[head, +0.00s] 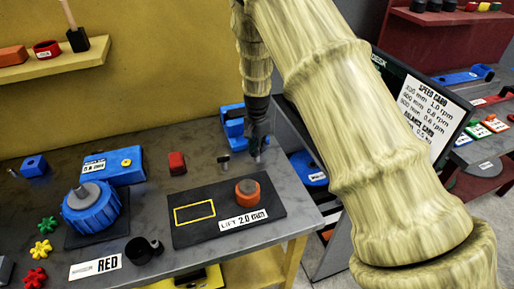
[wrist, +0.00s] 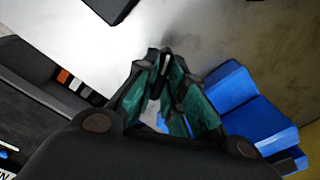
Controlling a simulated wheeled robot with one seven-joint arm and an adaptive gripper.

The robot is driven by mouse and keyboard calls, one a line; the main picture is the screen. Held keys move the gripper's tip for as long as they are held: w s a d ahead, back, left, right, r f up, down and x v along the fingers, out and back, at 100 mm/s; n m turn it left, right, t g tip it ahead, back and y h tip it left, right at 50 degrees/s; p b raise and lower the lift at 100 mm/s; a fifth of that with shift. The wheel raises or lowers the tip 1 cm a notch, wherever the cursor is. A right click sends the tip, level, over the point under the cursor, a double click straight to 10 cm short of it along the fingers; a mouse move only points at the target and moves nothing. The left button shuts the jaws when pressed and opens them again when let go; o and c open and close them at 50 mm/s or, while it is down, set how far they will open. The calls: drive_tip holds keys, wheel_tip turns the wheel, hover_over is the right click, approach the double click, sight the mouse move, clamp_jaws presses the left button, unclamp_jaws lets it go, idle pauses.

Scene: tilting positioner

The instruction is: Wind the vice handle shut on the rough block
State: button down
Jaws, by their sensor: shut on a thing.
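The blue vice (head: 233,124) stands at the back right of the grey bench, partly behind my arm. In the wrist view its blue body (wrist: 240,100) is at the right, beside my fingers. My gripper (head: 260,150) is low at the vice's near right side. In the wrist view my gripper (wrist: 164,62) has its teal-padded fingertips closed together, with a thin pale bit of the vice handle (wrist: 165,60) between them. The rest of the handle is hidden by the fingers. I cannot pick out the rough block in the vice for certain.
A blue rotary unit (head: 95,208) is farther left.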

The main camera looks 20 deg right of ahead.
drive_tip(key=shift+w+r+m, duration=0.1)
drive_tip(key=shift+m, duration=0.2)
idle(0.4)
drive_tip(key=c, duration=1.5)
unclamp_jaws()
wheel_tip(320, 180, up, 12)
drive_tip(key=shift+d, duration=0.1)
